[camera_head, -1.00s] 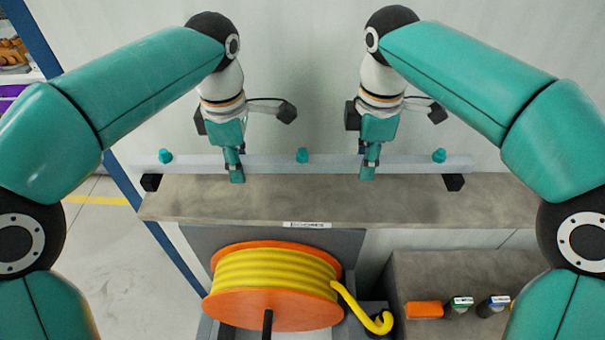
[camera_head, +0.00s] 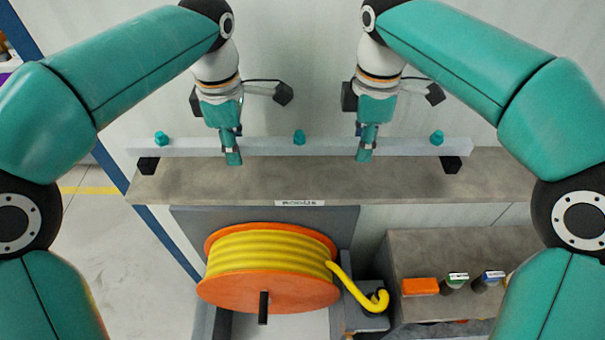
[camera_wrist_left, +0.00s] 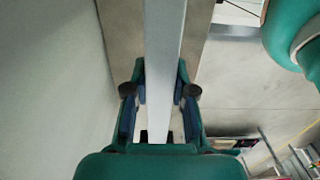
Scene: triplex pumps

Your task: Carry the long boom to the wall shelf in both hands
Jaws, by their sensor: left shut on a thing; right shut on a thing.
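The long boom (camera_head: 270,147) is a pale straight bar with several teal knobs along it, held level above the wall shelf (camera_head: 290,185), a grey-brown slab. Black blocks (camera_head: 148,165) sit under its two ends; I cannot tell whether they touch the shelf. My left gripper (camera_head: 232,157) is shut on the boom left of its middle. My right gripper (camera_head: 364,155) is shut on it right of its middle. In the left wrist view the boom (camera_wrist_left: 165,50) runs between the fingers of my left gripper (camera_wrist_left: 160,100).
An orange reel of yellow hose (camera_head: 270,265) stands below the shelf's front edge. A lower grey bench (camera_head: 450,250) at the right carries an orange block (camera_head: 420,287) and small bottles (camera_head: 457,282). A pale wall (camera_head: 300,60) rises behind the shelf.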

